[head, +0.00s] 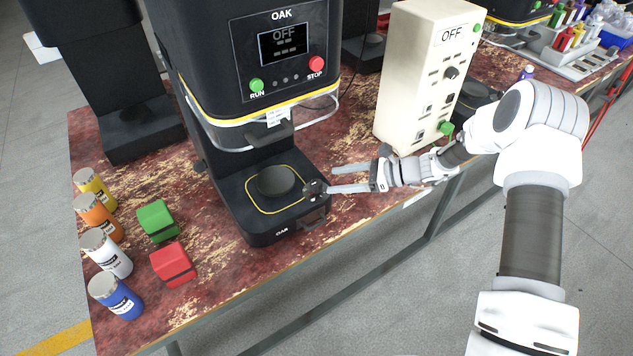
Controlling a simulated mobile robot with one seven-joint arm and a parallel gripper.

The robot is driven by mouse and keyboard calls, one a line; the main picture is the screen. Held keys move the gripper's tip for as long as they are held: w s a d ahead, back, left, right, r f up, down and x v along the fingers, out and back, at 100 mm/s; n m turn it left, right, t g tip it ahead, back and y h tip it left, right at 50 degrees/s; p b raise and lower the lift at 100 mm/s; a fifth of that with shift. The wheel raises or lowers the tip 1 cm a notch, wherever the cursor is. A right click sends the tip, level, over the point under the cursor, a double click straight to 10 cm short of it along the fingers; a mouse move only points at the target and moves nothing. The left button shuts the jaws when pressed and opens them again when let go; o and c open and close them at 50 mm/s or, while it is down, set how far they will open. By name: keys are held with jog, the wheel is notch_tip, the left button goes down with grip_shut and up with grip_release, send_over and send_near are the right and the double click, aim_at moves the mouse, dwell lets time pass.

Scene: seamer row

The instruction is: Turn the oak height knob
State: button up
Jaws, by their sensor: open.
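The OAK machine (265,95) is a black seamer with a screen reading OFF, standing on the worn red bench. A small black knob (314,187), which looks like the oak height knob, sits at the right front of its base, beside the round plate (276,181). My gripper (332,179) reaches in from the right, its two grey fingers apart and pointing left. The fingertips are just right of the knob, the lower one very near it. I cannot tell whether it touches. Nothing is seen between the fingers.
A cream control box (422,75) with OFF on its display stands close behind my gripper. Several cans (117,295), a green block (158,220) and a red block (173,264) are at the left. The bench's front edge (300,266) has free room.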

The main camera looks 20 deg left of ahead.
aim_at(318, 182)
jog(key=x, duration=0.6)
jog(key=shift+a+f, duration=0.2)
jog(key=shift+a, duration=0.15)
grip_shut()
